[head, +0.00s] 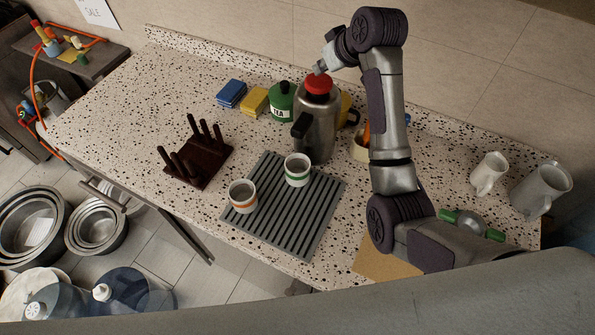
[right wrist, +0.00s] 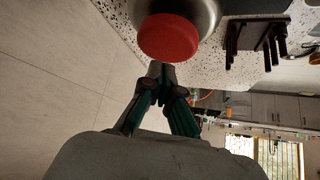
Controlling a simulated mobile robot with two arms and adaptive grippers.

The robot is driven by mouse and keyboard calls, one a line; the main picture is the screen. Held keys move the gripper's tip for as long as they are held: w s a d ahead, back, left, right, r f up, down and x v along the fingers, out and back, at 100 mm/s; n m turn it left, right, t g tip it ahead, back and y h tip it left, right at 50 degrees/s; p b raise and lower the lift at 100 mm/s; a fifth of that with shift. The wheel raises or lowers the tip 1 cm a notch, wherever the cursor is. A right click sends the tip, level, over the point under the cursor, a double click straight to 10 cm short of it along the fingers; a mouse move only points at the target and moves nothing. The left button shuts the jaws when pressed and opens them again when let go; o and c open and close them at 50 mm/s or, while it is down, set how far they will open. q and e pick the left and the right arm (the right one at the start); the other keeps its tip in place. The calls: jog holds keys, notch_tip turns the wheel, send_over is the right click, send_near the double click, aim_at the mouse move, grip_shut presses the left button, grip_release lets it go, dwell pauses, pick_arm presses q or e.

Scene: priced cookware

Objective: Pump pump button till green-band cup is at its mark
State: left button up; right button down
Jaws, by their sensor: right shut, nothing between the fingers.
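The red pump button (head: 318,85) sits on top of a steel pump pot (head: 322,135) toward the back of the counter. It also shows in the right wrist view (right wrist: 168,38). My right gripper (head: 319,69) is shut and empty, its tips right by the button; I cannot tell whether they touch it. The green-band cup (head: 297,180) stands upright on a grey ribbed mat (head: 291,226) in front of the pot. Its fill level and mark cannot be made out. An orange-band cup (head: 243,205) stands at the mat's left. My left gripper is not in view.
A dark peg rack (head: 197,172) stands left of the mat. A green tea canister (head: 282,103), a yellow block (head: 254,101) and a blue block (head: 231,93) stand beside the pot. Two pale jugs (head: 488,174) (head: 541,190) stand at right. The counter's left part is clear.

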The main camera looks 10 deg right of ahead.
aim_at(318, 80)
jog(key=shift+f+b, duration=0.45)
jog(key=shift+f, duration=1.2)
notch_tip(318, 80, up, 2)
jog(key=shift+r+p, duration=0.1)
jog(key=shift+p, duration=1.05)
jog(key=shift+r, duration=0.5)
jog(key=shift+b, duration=0.3)
